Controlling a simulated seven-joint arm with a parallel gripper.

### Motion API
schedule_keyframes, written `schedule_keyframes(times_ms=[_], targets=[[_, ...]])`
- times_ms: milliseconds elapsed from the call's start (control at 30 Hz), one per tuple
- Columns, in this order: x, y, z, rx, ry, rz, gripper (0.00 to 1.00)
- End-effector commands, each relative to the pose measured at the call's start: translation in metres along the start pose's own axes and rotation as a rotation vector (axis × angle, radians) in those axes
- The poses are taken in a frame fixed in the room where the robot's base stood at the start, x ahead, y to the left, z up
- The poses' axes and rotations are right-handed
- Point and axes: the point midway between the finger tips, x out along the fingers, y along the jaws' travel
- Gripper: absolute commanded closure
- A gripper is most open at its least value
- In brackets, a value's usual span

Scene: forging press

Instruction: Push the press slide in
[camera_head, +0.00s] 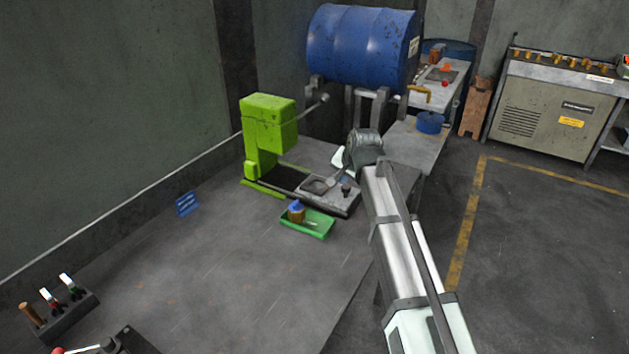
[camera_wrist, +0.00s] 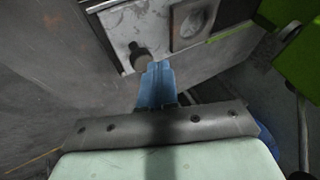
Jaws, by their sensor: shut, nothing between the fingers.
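The green press (camera_head: 266,135) stands on the workbench by the wall; its green frame shows at the right of the wrist view (camera_wrist: 303,55). The press slide (camera_head: 342,205), a grey metal plate on rails, is drawn out to the right of the press. In the wrist view the slide (camera_wrist: 120,22) has a square recessed block and a dark round knob (camera_wrist: 140,58) near its outer edge. My gripper (camera_wrist: 157,68) has its blue fingers shut and empty, right beside the knob at the slide's outer edge. I cannot tell whether they touch.
A green tray (camera_head: 318,228) with a small blue-topped container (camera_head: 296,211) sits in front of the slide. A blue drum (camera_head: 362,47) lies on a stand behind. A switch box (camera_head: 60,310) is at the lower left. The bench's middle is clear.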

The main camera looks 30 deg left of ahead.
Motion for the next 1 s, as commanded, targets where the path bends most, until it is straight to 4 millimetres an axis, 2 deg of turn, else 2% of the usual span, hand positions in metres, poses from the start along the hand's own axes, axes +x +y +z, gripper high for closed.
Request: schedule_keyframes(times_ms=[33,100,233,367,467,800,1000], targets=[[-0.001,-0.020,0.005,-0.021,0.003,-0.023,1.00],[-0.003,-0.039,0.011,-0.042,0.009,-0.048,1.00],[-0.005,-0.060,0.017,-0.067,0.016,-0.075,1.00],[0.000,-0.065,0.018,-0.072,0.018,-0.082,1.00],[0.010,-0.066,0.018,-0.072,0.016,-0.081,1.00],[0.063,-0.070,0.017,-0.071,0.015,-0.080,1.00],[0.085,-0.071,0.017,-0.071,0.016,-0.080,1.00]])
